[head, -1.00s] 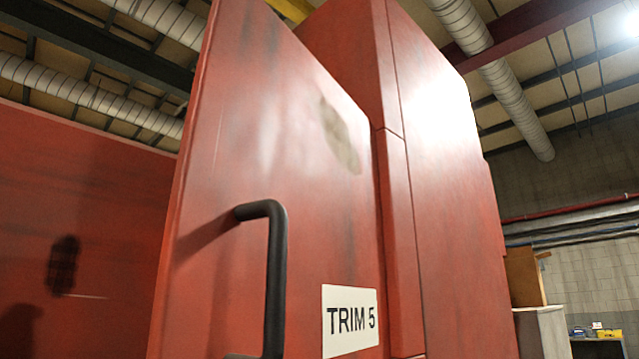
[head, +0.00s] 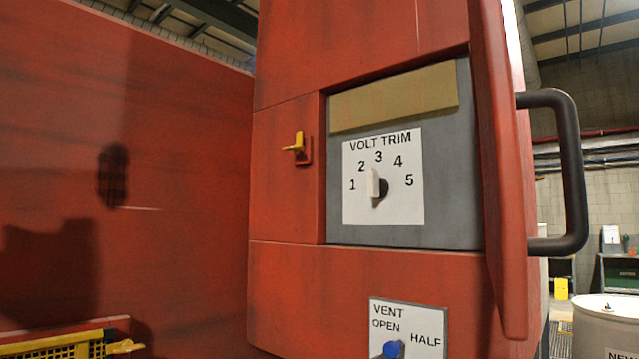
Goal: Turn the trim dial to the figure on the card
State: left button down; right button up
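The trim dial (head: 375,186) is a dark knob with a white pointer on a white plate (head: 410,213) marked VOLT TRIM, with figures 1 to 5 in an arc. The pointer stands nearly upright, tipped slightly left, near 3 on the side of 2; I cannot tell whether it is exactly on 3. The dial sits in a grey recessed panel (head: 455,170) in the red cabinet. The card is out of view now; the earlier frame shows a white card reading TRIM 5. Neither gripper is in view.
An open red door (head: 503,170) stands edge-on right of the recess, its black handle (head: 570,170) projecting right. A yellow latch (head: 295,147) is left of the recess. Below is a VENT plate (head: 428,345) with a blue knob (head: 393,349). A white drum (head: 605,325) stands at lower right.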

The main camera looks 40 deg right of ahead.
aim_at(377, 188)
jog(key=z, duration=0.4)
jog(key=j+z, duration=0.15)
jog(key=z, duration=0.3)
jog(key=j+z, duration=0.15)
jog(key=z, duration=0.25)
jog(key=i+j+z, duration=0.1)
jog(key=z, duration=0.35)
